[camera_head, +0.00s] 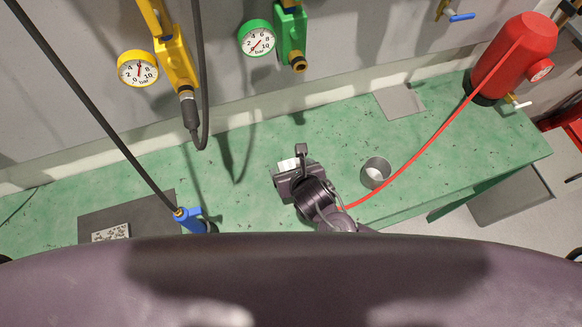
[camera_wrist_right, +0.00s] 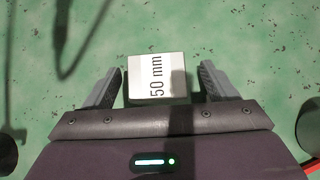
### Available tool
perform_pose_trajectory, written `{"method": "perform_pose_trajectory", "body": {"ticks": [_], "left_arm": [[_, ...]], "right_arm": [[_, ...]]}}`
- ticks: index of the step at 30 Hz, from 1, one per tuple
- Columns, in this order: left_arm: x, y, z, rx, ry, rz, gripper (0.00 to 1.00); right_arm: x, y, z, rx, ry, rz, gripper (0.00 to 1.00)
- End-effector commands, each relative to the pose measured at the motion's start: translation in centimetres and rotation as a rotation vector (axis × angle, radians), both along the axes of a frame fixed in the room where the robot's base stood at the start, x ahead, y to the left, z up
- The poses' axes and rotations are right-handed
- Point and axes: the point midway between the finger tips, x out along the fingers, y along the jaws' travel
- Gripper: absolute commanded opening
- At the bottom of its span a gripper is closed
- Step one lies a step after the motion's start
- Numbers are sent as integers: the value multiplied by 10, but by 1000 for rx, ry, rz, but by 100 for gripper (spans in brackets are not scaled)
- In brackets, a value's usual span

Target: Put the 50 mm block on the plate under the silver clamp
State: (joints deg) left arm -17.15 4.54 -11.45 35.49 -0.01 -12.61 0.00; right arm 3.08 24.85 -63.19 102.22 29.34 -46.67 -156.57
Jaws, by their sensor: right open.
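In the head view the block's white label (camera_head: 288,164) shows at my right gripper (camera_head: 291,172), over the green bench. Whether the block rests on the bench is hard to tell. I cannot make out a silver clamp or the plate under it. My left gripper is not in view.
A metal cup (camera_head: 376,172) and red hose lie right of my right gripper. A grey square (camera_head: 399,101) lies on the green bench (camera_head: 335,125) near a red cylinder (camera_head: 517,55). A dark mat (camera_head: 95,220) and blue nozzle (camera_head: 190,219) are at left. Yellow and green regulators hang behind.

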Motion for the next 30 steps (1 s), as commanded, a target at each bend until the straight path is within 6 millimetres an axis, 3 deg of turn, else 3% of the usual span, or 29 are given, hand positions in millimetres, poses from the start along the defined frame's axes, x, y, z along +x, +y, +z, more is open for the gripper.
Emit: {"method": "perform_pose_trajectory", "body": {"ticks": [8, 16, 30], "left_arm": [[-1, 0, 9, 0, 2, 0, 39], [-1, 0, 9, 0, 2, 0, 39], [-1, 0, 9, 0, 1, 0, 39]], "right_arm": [[18, 9, -22, 0, 0, 0, 80], [20, 9, -24, 1, -2, 2, 80], [20, 9, -24, 1, -2, 3, 19]]}}
